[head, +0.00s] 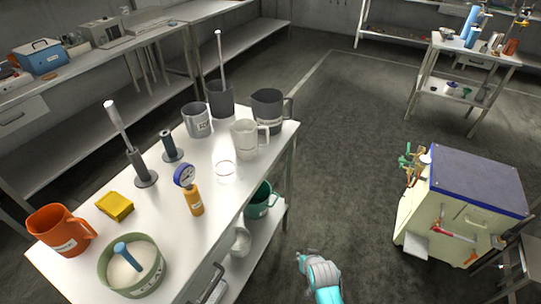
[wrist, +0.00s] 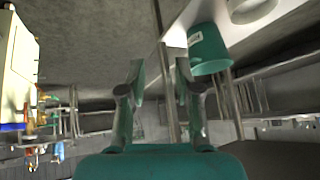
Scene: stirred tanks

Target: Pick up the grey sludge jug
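On the white table, a dark grey jug (head: 268,112) with a handle and a pale label stands at the far right corner. A lighter grey jug (head: 197,121) with a label stands to its left, and a pale jug (head: 245,139) stands in front. The labels are too small to read, so I cannot tell for certain which is the sludge jug. My gripper (head: 304,257) is off the table's right side, apart from all the jugs. In the wrist view my gripper (wrist: 158,75) has its two fingers apart, with nothing between them.
A green jug (head: 261,201) and a white jug (head: 241,242) are on the table's lower shelf. A dark container (head: 220,100) with a rod stands between the grey jugs. A gauge (head: 185,176) and an orange jug (head: 60,231) are nearer. Floor is clear toward the cream cabinet (head: 455,217).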

